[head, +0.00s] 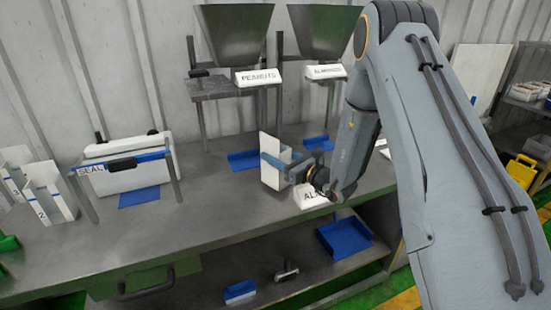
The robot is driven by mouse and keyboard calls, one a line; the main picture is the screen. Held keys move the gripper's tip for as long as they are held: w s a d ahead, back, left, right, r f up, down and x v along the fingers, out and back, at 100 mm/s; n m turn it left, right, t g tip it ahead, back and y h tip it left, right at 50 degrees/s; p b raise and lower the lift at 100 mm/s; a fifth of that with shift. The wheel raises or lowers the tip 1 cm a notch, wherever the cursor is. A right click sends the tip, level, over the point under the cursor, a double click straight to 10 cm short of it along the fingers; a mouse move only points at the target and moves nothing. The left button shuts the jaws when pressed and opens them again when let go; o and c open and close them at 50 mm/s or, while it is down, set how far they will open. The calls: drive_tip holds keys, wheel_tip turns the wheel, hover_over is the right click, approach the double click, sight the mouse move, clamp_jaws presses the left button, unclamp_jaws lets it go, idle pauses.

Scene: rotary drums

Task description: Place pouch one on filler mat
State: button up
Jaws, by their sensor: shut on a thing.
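A white open-topped pouch (269,147) is in my gripper (278,163), upright with a slight tilt. Its number does not show, so I cannot read whether it is pouch one. My gripper is shut on it from the right side. One blue filler mat (243,161) lies just left of and behind the pouch, below the PEANUTS hopper (236,37). Another blue mat (316,143) lies below the ALMONDS hopper (320,32). I cannot tell whether the pouch bottom touches the bench. Pouches marked 2 (48,199) and 3 (17,171) stand at far left.
The sealer (125,165) stands on the bench (200,215) at left, with a blue mat (139,197) before it. A white label block (311,195) sits below my gripper. A blue tray (344,238) is on the lower shelf. Bench between sealer and pouch is clear.

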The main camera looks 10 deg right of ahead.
drive_tip(key=shift+f, duration=0.85)
drive_tip(key=shift+f, duration=0.2)
drive_tip(key=o, duration=1.6)
drive_tip(key=shift+r, duration=0.15)
